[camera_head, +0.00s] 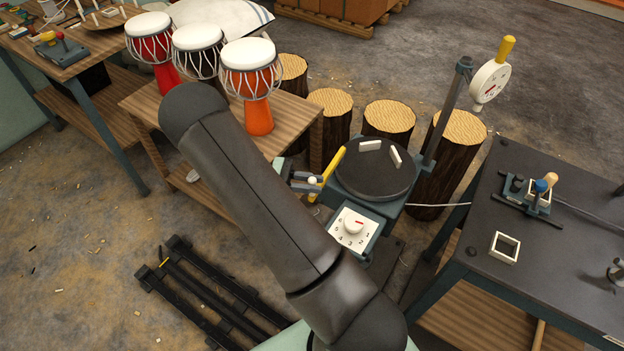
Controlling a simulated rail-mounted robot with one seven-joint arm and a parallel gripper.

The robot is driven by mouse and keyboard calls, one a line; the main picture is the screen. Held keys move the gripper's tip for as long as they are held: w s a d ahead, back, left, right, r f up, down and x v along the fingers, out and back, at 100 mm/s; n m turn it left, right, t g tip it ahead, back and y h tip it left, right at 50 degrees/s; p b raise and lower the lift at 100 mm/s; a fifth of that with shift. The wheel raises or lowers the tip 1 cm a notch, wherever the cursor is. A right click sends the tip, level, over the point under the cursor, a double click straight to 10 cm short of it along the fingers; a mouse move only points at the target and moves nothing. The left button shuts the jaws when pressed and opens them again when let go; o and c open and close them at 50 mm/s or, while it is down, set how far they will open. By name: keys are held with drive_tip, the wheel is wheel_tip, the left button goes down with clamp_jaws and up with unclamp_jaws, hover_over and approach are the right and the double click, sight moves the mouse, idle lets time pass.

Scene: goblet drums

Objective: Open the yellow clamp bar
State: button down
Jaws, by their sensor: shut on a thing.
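The yellow clamp bar (334,162) is a slim bar at the left edge of a machine with a round black turntable (374,182). It slants up to the right. My gripper (315,184) reaches in from the left and is shut on the lower part of the bar. The fingers hide some of the bar where they grip it. My dark arm crosses the middle of the picture and hides part of what lies behind it.
Two white blocks (370,145) lie on the turntable. A numbered dial box (354,229) stands in front, and a post (446,110) with a gauge (490,82) rises at right. Drums (250,70) stand on a wooden table at left. Log stumps (388,118) stand behind. A dark workbench (560,260) is at right.

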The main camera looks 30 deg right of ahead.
drive_tip(key=shift+w, duration=0.1)
idle(0.3)
drive_tip(key=c, duration=1.3)
unclamp_jaws()
drive_tip(key=shift+c, duration=0.2)
drive_tip(key=b+v, duration=0.1)
drive_tip(key=v, duration=1.6)
drive_tip(key=shift+a, duration=0.25)
drive_tip(key=shift+w, duration=0.1)
drive_tip(key=s+d+r+m+t+y+p, duration=0.35)
drive_tip(key=s+r+y, duration=0.45)
drive_tip(key=r, duration=0.4)
drive_tip(key=s+a+r+m+t+y+p, duration=0.2)
drive_tip(key=s+r+m+t+y, duration=0.1)
drive_tip(key=s, duration=0.5)
drive_tip(key=s+a+r+m+t+y+p, duration=0.2)
drive_tip(key=s+r+t, duration=0.3)
drive_tip(key=s, duration=0.4)
drive_tip(key=shift+m+t+y, duration=0.35)
drive_tip(key=shift+m+y, duration=0.05)
drive_tip(key=shift+m, duration=0.05)
